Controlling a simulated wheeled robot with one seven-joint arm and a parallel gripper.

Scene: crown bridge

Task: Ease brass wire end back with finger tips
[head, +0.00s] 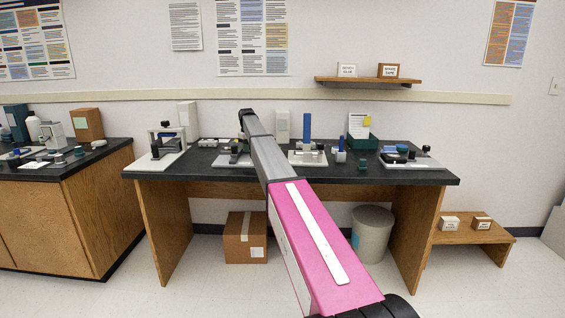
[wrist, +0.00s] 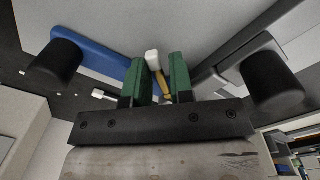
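In the wrist view my gripper (wrist: 157,72) has two green fingers standing apart, with a gap between them. A short brass-coloured piece (wrist: 164,84), which may be the brass wire end, shows in that gap, nearer the right finger. I cannot tell whether it touches that finger. A small white block (wrist: 152,58) sits at its upper end. A blue bar (wrist: 97,58) and a grey bar (wrist: 240,58) lie on either side, with a black knob-like cylinder near each. In the head view my arm reaches to the dark bench, and the gripper end is mostly hidden there.
The dark bench (head: 420,176) carries several light boards with fixtures, including a left one (head: 145,164) and a right one (head: 424,163). A tall blue post (head: 307,127) stands near its middle. A carton (head: 245,238) and a grey bin (head: 373,240) are below. A side cabinet (head: 60,215) stands left.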

